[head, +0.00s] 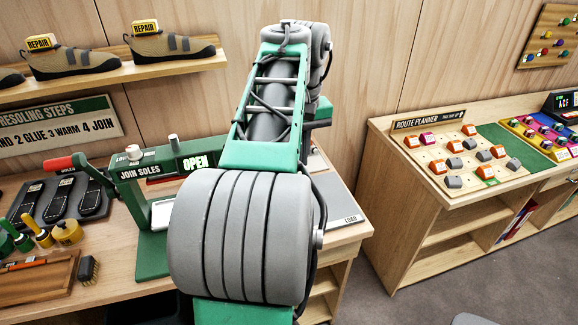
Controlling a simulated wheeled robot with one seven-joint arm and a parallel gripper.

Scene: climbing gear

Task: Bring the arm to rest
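My own arm, with green and grey links, fills the middle of the head view and reaches forward over the workbench (335,232). Its far end is a grey joint near the wooden wall. My gripper does not show; it is hidden behind the arm or out of the frame. I cannot tell whether it holds anything.
Left of the arm stands a green sole-joining press (150,240) with a red-handled lever (70,162) and an "OPEN" sign (196,162). A route planner desk (410,190) stands right, across open floor (440,295).

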